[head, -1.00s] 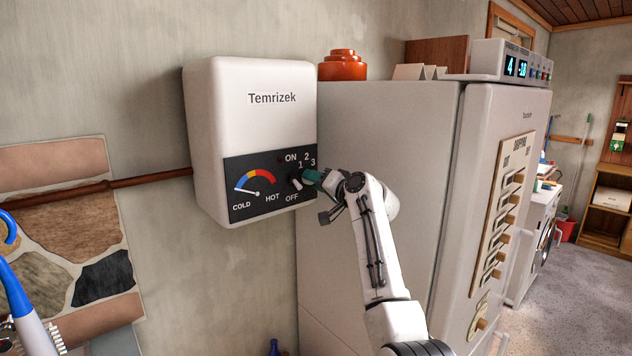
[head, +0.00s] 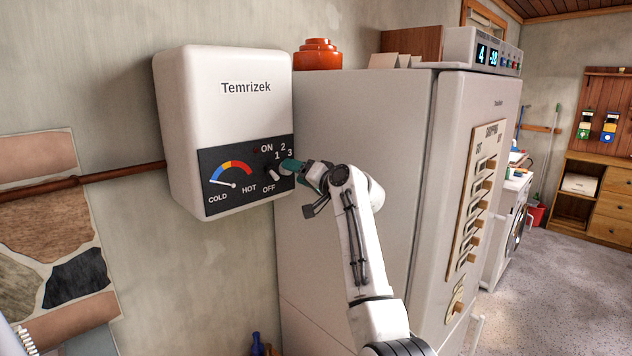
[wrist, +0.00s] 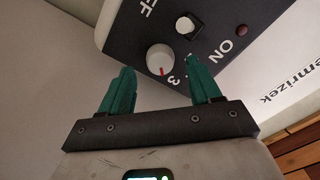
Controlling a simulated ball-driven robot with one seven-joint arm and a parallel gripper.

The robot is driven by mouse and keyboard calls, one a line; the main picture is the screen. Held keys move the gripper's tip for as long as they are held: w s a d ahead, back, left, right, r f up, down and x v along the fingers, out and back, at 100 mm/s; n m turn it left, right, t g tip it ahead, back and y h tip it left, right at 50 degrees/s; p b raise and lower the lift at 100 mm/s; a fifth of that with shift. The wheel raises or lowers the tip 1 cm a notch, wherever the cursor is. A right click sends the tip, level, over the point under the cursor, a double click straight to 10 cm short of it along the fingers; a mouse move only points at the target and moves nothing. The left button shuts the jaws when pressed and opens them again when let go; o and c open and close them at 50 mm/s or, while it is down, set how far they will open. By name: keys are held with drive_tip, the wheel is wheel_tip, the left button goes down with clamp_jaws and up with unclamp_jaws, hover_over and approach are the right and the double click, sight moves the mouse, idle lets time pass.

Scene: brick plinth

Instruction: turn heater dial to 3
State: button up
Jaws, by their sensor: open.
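The white heater (head: 230,68) hangs on the wall, with a dark panel holding a gauge, ON and OFF labels and the numbers 1, 2, 3. In the wrist view the round white dial (wrist: 160,57) has a red mark pointing down the picture, close to the 3 but slightly left of it. Numbers 1 and 2 are hidden or unreadable there. Contact is not clear.
A tall fridge (head: 350,130) stands close on the right, behind my arm. An orange pot (head: 317,56) sits on top of it. A red-brown pipe (head: 110,173) runs along the wall to the heater's left. Open floor lies at the far right.

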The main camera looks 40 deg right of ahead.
drive_tip(key=s+b, duration=0.2)
drive_tip(key=s, duration=0.6)
drive_tip(key=shift+s+d, duration=0.2)
drive_tip(key=shift+s, duration=0.1)
drive_tip(key=s+a+f+n+g, duration=0.1)
drive_tip(key=s+a+f+g, duration=0.3)
drive_tip(key=f, duration=0.6)
drive_tip(key=s+a+f+n+g, duration=0.15)
drive_tip(key=s+a+f, duration=0.35)
drive_tip(key=f, duration=0.5)
drive_tip(key=s+a+f+n+g, duration=0.1)
drive_tip(key=s+a+f+g, duration=0.4)
drive_tip(key=f, duration=0.6)
drive_tip(key=s+a+f+n+g, duration=0.1)
drive_tip(key=s+a+f+g, duration=0.1)
drive_tip(key=s, duration=0.8)
drive_tip(key=s+a+f+n+g, duration=0.2)
drive_tip(key=s+a+f, duration=0.2)
drive_tip(key=s+f, duration=0.3)
drive_tip(key=s+a+f+n+g, duration=0.1)
drive_tip(key=s+a+f, duration=0.3)
drive_tip(key=s, duration=1)
drive_tip(key=shift+f+n+g+h, duration=0.35)
drive_tip(key=shift+f+g+h, duration=0.1)
drive_tip(key=shift+g, duration=0.3)
drive_tip(key=shift+c, duration=0.3)
